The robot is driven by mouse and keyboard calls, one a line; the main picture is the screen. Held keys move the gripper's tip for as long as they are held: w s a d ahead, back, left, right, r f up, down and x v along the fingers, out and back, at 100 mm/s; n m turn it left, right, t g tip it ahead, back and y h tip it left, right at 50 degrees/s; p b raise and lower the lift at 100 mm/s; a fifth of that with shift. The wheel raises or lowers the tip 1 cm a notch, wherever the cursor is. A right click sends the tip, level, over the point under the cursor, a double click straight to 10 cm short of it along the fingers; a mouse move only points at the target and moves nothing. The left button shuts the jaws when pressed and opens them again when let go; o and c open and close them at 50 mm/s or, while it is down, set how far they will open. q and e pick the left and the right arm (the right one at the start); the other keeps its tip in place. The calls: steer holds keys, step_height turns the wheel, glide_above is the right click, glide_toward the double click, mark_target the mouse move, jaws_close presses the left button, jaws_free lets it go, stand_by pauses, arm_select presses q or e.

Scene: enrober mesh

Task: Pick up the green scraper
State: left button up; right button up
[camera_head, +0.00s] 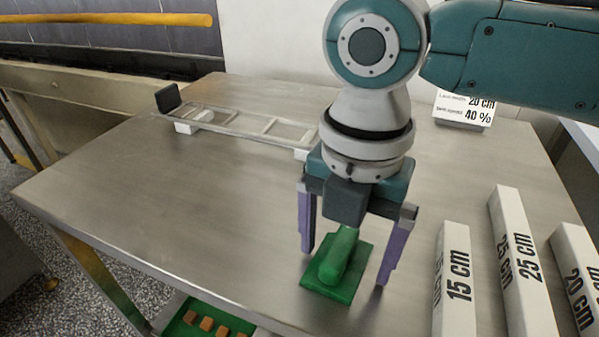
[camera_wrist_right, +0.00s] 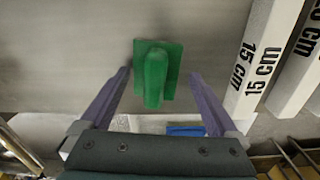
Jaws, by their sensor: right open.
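The green scraper (camera_head: 339,265) lies on the metal table near its front edge, with a flat square plate and a raised rounded handle. My right gripper (camera_head: 343,270) is open and points down over it, with one purple finger on each side of the scraper. In the right wrist view the scraper (camera_wrist_right: 156,75) sits between the spread fingers of the right gripper (camera_wrist_right: 160,78), with gaps on both sides, so the fingers do not touch it. My left gripper is in neither view.
White blocks marked 15 cm (camera_head: 455,280), 25 cm (camera_head: 522,262) and 20 cm (camera_head: 580,275) lie at the right. A metal frame (camera_head: 240,125) rests on white supports at the back. A green tray (camera_head: 185,318) with brown cubes is below the front edge. The table's left side is clear.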

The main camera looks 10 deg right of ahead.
jaws_close()
stand_by(0.7)
